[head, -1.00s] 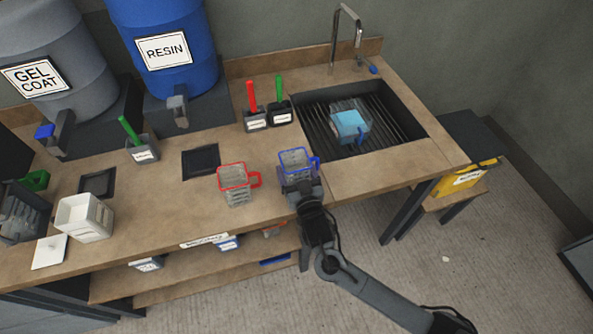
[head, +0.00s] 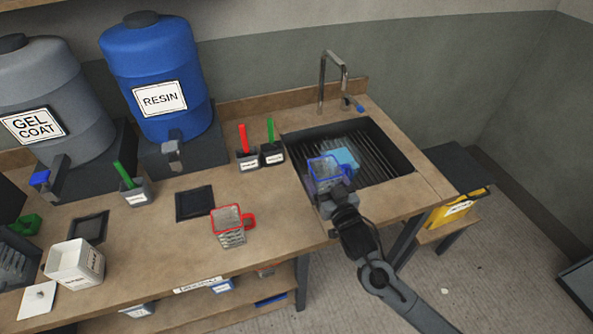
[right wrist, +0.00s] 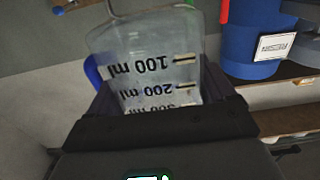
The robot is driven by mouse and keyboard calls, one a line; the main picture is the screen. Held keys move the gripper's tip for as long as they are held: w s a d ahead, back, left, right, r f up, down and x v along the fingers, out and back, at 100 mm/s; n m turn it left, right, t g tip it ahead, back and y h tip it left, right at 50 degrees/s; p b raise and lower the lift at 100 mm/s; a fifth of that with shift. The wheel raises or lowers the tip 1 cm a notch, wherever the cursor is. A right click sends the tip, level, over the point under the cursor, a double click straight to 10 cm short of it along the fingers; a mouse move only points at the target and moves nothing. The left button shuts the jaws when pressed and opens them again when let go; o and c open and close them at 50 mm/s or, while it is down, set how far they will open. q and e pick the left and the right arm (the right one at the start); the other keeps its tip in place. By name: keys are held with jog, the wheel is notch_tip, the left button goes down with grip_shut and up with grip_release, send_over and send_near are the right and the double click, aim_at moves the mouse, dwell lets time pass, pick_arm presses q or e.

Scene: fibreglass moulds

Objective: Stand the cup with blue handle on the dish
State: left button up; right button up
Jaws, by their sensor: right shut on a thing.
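The clear measuring cup with a blue rim and blue handle (head: 323,173) is in my right gripper (head: 338,200), upright, in front of the sink's left part. In the right wrist view the cup (right wrist: 150,65) sits between the jaws (right wrist: 160,115), with ml marks facing the camera and the blue handle at left. A dark square dish (head: 195,204) lies empty on the bench, left of the cup. A second dark square piece (head: 88,228) lies further left. My left gripper is out of view.
A red-rimmed cup (head: 231,226) stands between the dish and my right gripper. A container with light blue contents (head: 347,158) is in the sink (head: 390,150), partly hidden by the held cup. Holders with red (head: 243,140) and green (head: 270,130) handles stand behind.

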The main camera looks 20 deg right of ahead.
jog(key=shift+s+d+f, duration=0.2)
jog(key=shift+d, duration=0.2)
jog(key=f, duration=0.1)
jog(key=s+f, duration=0.1)
jog(key=f, duration=0.1)
jog(key=shift+s+a+f, duration=0.1)
jog(key=shift+s+a, duration=0.1)
jog(key=shift+s, duration=0.15)
jog(key=shift+y, duration=0.3)
jog(key=s+a+f, duration=0.2)
jog(key=s+f, duration=0.1)
jog(key=shift+s+a+f, duration=0.15)
jog(key=shift+s+a, duration=0.15)
jog(key=shift+a, duration=0.05)
jog(key=s+a+r, duration=0.5)
jog(key=s, duration=0.2)
notch_tip(320, 180, up, 25)
jog(key=w+p, duration=0.3)
jog(key=p, duration=2.7)
jog(key=s+f, duration=0.4)
jog(key=f, duration=0.1)
jog(key=shift+s+n+y+p, duration=0.3)
jog(key=shift+s+n+p, duration=0.05)
jog(key=shift+n, duration=0.05)
